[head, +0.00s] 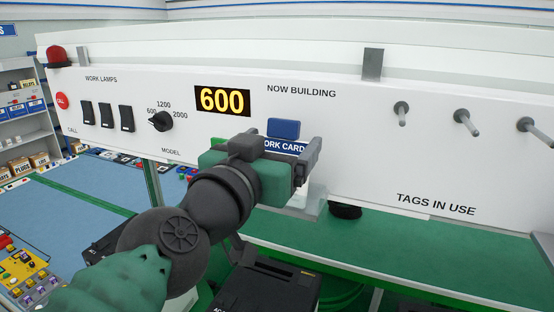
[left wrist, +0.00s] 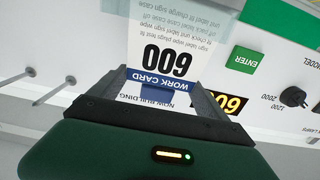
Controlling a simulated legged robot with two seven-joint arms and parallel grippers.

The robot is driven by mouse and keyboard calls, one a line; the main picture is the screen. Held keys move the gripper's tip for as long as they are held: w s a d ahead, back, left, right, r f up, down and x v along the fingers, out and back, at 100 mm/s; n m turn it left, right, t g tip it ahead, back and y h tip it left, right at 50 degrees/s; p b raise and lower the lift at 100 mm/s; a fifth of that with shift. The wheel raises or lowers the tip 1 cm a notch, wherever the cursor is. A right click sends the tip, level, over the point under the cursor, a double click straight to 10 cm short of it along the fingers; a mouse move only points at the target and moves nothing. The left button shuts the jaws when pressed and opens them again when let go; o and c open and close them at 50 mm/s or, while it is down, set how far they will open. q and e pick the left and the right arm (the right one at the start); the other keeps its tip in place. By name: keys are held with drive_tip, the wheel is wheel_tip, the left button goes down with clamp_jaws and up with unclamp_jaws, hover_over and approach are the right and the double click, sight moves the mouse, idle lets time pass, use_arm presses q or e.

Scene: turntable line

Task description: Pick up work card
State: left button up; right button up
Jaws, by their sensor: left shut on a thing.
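The work card (left wrist: 165,40) is a white sheet with a large "600", small print and a blue "WORK CARD" strip, seen upside down in part in the left wrist view. My left gripper (head: 282,150) is at the front of the white panel, under a blue block. Its fingers (left wrist: 160,88) are shut on the card at the blue strip. In the head view the gripper hides most of the card; the blue strip (head: 285,147) shows between the fingers. Whether the card still touches its holder cannot be told. My right gripper is not in view.
The white panel (head: 350,140) carries a yellow "600" display (head: 222,100), a model knob (head: 160,121), black lamp switches (head: 106,115) and several pegs (head: 467,122) on the right. A green bench (head: 420,255) lies below. Shelves with boxes (head: 22,110) stand far left.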

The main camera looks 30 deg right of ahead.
use_arm(q)
drive_tip(key=shift+r, duration=0.1)
drive_tip(key=r+p, duration=0.2)
drive_tip(key=r, duration=0.1)
drive_tip(key=d+r+p, duration=0.1)
drive_tip(key=r+p, duration=0.5)
drive_tip(key=shift+s+d+r, duration=0.1)
drive_tip(key=shift+d, duration=0.3)
wheel_tip(320, 180, up, 8)
drive_tip(key=a+p, duration=0.2)
drive_tip(key=p, duration=0.1)
drive_tip(key=b+v, duration=0.2)
drive_tip(key=v, duration=0.2)
drive_tip(key=b+v, duration=0.3)
drive_tip(key=v, duration=0.2)
drive_tip(key=b+v, duration=0.3)
drive_tip(key=v, duration=0.2)
drive_tip(key=shift+s+d+r, duration=0.2)
drive_tip(key=shift+s+r, duration=0.15)
drive_tip(key=shift+s, duration=0.05)
drive_tip(key=shift+w, duration=0.1)
